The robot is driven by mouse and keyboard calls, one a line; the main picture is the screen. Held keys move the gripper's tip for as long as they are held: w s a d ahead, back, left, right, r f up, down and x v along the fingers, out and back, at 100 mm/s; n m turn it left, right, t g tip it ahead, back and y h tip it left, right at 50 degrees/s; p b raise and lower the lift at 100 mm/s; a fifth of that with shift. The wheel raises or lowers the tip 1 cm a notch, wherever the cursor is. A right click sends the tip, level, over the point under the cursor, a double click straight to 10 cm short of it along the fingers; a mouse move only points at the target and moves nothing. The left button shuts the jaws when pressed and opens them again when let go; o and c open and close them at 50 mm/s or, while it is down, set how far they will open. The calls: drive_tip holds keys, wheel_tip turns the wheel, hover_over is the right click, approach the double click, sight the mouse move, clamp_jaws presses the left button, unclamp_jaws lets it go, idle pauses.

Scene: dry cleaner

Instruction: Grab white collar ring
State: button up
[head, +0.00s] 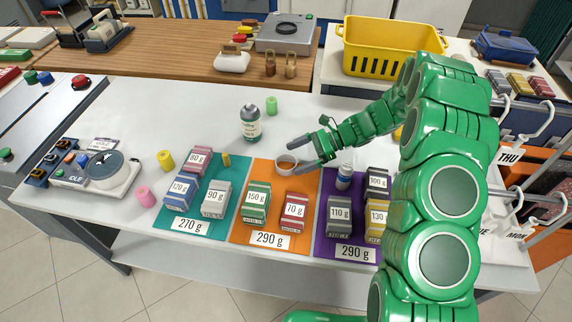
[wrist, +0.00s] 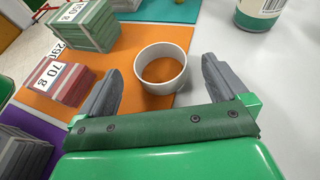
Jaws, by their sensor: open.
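The white collar ring (head: 286,163) stands on the upper part of the orange mat (head: 262,172). In the wrist view the ring (wrist: 180,82) shows as a short, hollow white cylinder with the orange mat visible through it. My gripper (head: 299,157) reaches in from the right and is open. In the wrist view its two grey fingers (wrist: 160,80) point forward with the ring between them, near the fingertips. Nothing is gripped. Gaps show between the ring and the fingers, the wider one on the right.
Labelled blocks, the green 150 g (head: 257,203) and red 70 g (head: 295,211), stand on the orange mat. A teal mat (head: 185,221) lies left and a purple mat (head: 322,238) right, both with blocks. Bare table lies between mats and bottle.

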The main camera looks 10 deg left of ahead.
sight(285, 168)
drive_tip(key=shift+x, duration=2.45)
drive_tip(key=c, duration=1)
